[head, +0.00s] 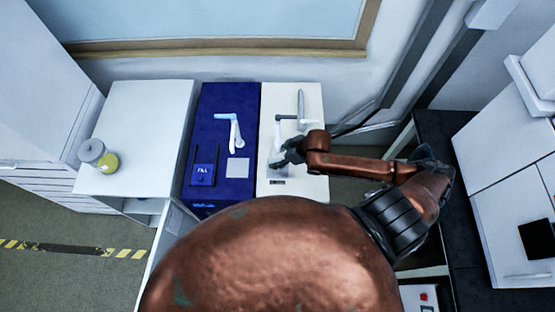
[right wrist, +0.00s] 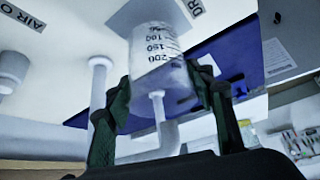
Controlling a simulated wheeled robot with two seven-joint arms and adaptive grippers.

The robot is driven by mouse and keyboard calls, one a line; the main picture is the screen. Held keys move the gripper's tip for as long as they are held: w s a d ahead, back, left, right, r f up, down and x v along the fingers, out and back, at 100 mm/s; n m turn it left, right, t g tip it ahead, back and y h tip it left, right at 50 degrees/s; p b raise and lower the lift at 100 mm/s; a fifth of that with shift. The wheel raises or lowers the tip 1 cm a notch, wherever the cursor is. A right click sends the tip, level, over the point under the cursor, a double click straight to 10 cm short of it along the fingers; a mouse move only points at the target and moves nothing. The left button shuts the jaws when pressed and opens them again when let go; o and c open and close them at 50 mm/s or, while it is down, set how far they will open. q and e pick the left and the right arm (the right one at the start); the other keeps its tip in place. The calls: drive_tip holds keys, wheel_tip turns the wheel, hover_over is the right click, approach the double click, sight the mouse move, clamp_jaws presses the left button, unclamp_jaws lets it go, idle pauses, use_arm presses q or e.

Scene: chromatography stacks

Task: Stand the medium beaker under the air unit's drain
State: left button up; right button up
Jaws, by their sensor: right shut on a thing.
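The medium beaker (right wrist: 156,42) is clear, with dark graduation marks. In the right wrist view it sits between the two dark green fingers of my right gripper (right wrist: 165,95), which is shut on it. Its base end is over a grey square pad (right wrist: 186,16) beside a label starting "DR" (right wrist: 195,8). A white bent spout (right wrist: 158,105) overlaps the beaker's rim end. I cannot tell whether the base touches the pad. In the head view my right gripper (head: 284,155) is over the white air unit (head: 310,188) and mostly hides the beaker. My left gripper is out of view.
A blue unit (head: 240,190) marked "FILL", with its own spout (head: 234,130) and grey pad (head: 237,168), stands left of the white one. A jar with yellow contents (head: 98,155) stands on the white cabinet (head: 145,110). A wall rises behind.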

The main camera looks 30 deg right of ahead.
drive_tip(key=shift+w+a+f, duration=0.1)
drive_tip(key=shift+w+a, duration=0.05)
drive_tip(key=shift+w, duration=0.05)
drive_tip(key=f, duration=0.2)
drive_tip(key=shift+s+f+p, duration=0.2)
drive_tip(key=shift+f+p, duration=0.15)
drive_tip(key=shift+f, duration=0.05)
drive_tip(key=shift+w+f, duration=0.1)
drive_tip(key=shift+f, duration=0.1)
drive_tip(key=o, duration=0.9)
drive_tip(key=shift+f, duration=0.15)
drive_tip(key=shift+o, duration=1.4)
drive_tip(key=shift+s+d+r, duration=0.2)
drive_tip(key=shift+r, duration=0.25)
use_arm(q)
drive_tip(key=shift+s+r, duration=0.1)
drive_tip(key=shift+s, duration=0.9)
use_arm(e)
drive_tip(key=v, duration=1.1)
